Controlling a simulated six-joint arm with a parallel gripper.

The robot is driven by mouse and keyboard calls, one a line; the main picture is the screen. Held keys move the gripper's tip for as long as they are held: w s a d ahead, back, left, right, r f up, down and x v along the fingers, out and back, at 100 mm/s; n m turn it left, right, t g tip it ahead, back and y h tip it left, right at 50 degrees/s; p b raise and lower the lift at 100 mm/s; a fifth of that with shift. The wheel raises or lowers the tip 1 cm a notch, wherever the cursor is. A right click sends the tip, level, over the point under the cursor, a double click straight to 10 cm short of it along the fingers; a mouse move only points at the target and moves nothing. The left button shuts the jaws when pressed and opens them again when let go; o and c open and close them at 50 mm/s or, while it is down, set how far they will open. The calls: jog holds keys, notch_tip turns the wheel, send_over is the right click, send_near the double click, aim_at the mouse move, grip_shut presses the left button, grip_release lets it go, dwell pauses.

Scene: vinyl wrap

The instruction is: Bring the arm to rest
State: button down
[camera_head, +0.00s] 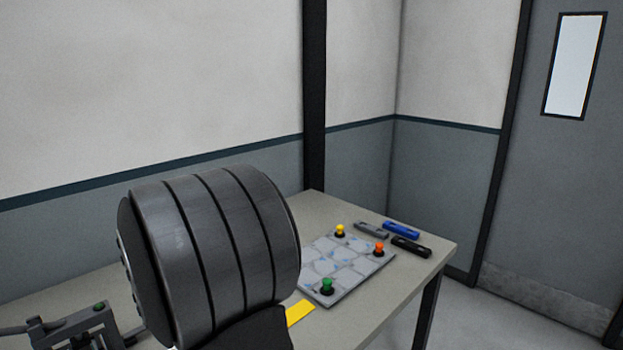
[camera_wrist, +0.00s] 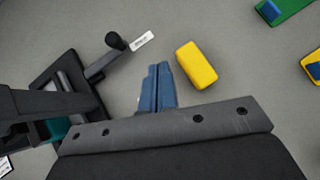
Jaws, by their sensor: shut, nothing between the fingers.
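My gripper (camera_wrist: 158,88) shows in the wrist view with its two blue fingers side by side and shut, with nothing between them. It points at the grey tabletop, and its height above the table is hard to tell. A yellow block (camera_wrist: 196,65) lies just right of the fingertips, apart from them in the picture. In the head view I cannot make out my gripper. A large dark banded cylinder in the foreground hides much of the table there.
A black device with a knobbed lever (camera_wrist: 117,42) stands left of the fingers. A green piece (camera_wrist: 292,8) and another yellow piece (camera_wrist: 309,60) lie right. A patterned board (camera_head: 322,268) with coloured knobs and several tools (camera_head: 401,229) occupy the table's far end. A wall stands behind.

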jog(key=a+f, duration=0.1)
jog(key=w+f, duration=0.1)
jog(key=a+f, duration=0.1)
jog(key=shift+w+a+f, duration=0.15)
jog(key=shift+w+a, duration=0.15)
jog(key=shift+a, duration=0.05)
jog(key=shift+w+a+f, duration=0.1)
jog(key=shift+w+a, duration=0.3)
jog(key=shift+a, duration=0.2)
jog(key=shift+w+a+f, duration=0.1)
jog(key=shift+w+a, duration=0.3)
jog(key=shift+a, duration=0.2)
jog(key=s, duration=0.4)
jog(key=s+a, duration=0.1)
jog(key=s, duration=0.1)
jog(key=shift+s+r, duration=0.15)
jog(key=s+m+h, duration=0.1)
jog(key=m+h, duration=0.1)
jog(key=shift+s+a+m+t, duration=0.3)
jog(key=shift+s+a+m, duration=0.05)
jog(key=shift+m, duration=0.05)
jog(key=s, duration=0.4)
jog(key=shift+s+d, duration=0.3)
jog(key=shift+s, duration=0.05)
jog(key=v, duration=0.3)
jog(key=shift+r, duration=0.3)
jog(key=shift+s+r, duration=0.45)
